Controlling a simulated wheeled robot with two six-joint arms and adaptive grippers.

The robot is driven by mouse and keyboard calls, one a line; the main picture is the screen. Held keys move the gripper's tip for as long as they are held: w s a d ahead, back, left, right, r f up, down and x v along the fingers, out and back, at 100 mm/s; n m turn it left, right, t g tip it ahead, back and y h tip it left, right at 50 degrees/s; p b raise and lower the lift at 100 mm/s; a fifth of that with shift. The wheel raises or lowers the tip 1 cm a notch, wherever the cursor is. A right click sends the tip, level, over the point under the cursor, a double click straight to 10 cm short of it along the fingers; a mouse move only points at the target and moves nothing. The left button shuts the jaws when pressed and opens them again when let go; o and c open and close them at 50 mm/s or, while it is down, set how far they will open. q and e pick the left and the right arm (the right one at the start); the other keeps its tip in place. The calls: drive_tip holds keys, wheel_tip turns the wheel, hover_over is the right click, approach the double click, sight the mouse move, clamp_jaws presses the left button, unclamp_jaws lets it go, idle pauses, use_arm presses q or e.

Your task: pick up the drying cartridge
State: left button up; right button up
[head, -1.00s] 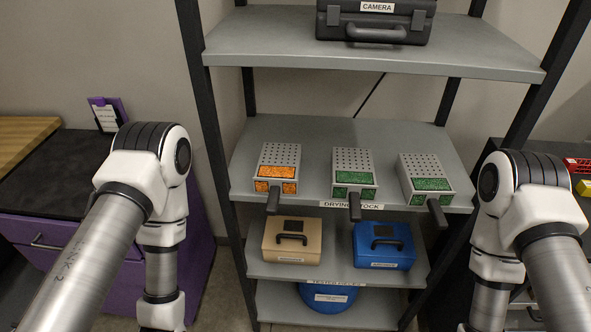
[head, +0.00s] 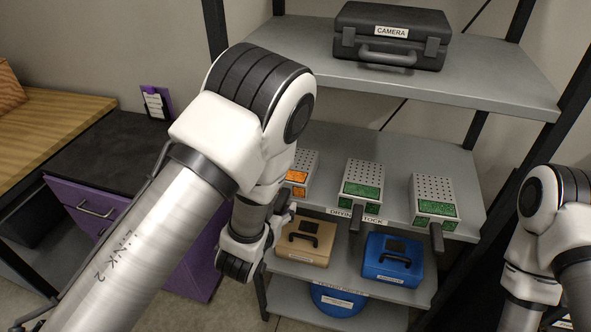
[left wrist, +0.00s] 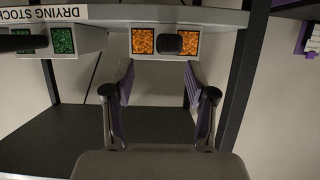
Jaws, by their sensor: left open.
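Three grey perforated drying cartridges stand on the middle shelf, each with a dark handle toward me. The one with orange beads (head: 298,177) is at the left, partly hidden by my left arm. The green-bead ones are in the middle (head: 361,188) and at the right (head: 433,201). My left gripper (left wrist: 158,80) is open and empty. In the left wrist view, the orange windows (left wrist: 143,41) and dark handle (left wrist: 180,44) of the orange cartridge lie beyond the fingertips, apart from them, with the handle nearer the right finger. My right arm shows, but its gripper is out of view.
A black camera case (head: 392,36) is on the top shelf. A tan case (head: 305,241) and a blue case (head: 393,260) sit on the shelf below the cartridges. A dark shelf post (left wrist: 243,80) rises beside my left gripper. A purple cabinet (head: 95,210) stands at the left.

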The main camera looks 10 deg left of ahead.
sight(283, 194)
use_arm(q)
drive_tip(key=p+x, duration=0.1)
drive_tip(key=x, duration=0.1)
drive_tip(key=p+x, duration=0.1)
drive_tip(key=x, duration=0.1)
drive_tip(key=p+x, duration=0.1)
drive_tip(key=x, duration=0.1)
drive_tip(key=shift+w+a+f, duration=0.2)
drive_tip(key=shift+w+a, duration=0.1)
drive_tip(key=shift+a, duration=0.1)
drive_tip(key=shift+w+f, duration=0.25)
clamp_jaws()
